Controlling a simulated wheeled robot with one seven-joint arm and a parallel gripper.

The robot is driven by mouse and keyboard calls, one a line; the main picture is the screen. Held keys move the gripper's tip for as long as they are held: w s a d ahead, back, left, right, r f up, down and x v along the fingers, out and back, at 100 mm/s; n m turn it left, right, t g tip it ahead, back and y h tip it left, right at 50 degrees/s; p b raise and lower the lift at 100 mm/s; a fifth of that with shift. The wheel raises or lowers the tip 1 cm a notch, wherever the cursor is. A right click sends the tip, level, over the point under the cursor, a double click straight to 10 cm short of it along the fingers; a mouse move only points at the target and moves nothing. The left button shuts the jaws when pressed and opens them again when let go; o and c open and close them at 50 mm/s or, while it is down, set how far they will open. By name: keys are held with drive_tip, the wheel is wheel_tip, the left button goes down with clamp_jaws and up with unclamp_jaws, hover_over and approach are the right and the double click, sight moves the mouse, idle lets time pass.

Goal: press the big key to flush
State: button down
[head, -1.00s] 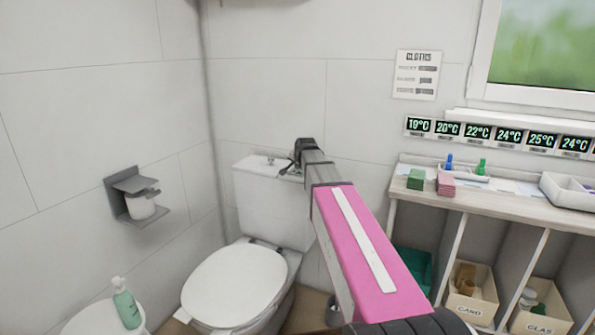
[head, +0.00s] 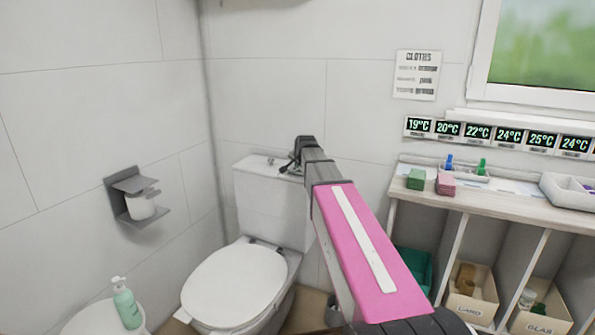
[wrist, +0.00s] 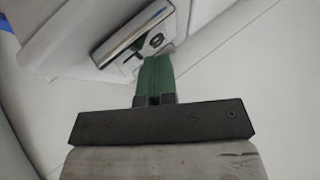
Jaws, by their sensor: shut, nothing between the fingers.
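The white toilet cistern (head: 268,210) stands against the back wall. Small flush fittings (head: 268,160) show on its lid, left of my gripper. In the wrist view a shiny metal flush plate (wrist: 132,34) is set in the white lid. It has a long, wide bright key and a smaller part with a dark round mark (wrist: 156,41). My gripper (wrist: 157,60) is shut and empty, its green fingers together at the near edge of the plate, by the smaller part. I cannot tell whether the tips touch it. In the head view my gripper (head: 291,168) is over the lid's right side.
The toilet seat lid (head: 235,285) is down. A paper holder (head: 135,195) is on the left wall, and a soap bottle (head: 126,303) stands at the lower left. A shelf unit (head: 455,202) with cloths and bins stands on the right.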

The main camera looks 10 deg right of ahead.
sight(299, 169)
drive_tip(key=shift+r, duration=0.7)
drive_tip(key=shift+r, duration=0.1)
drive_tip(key=shift+r, duration=2.4)
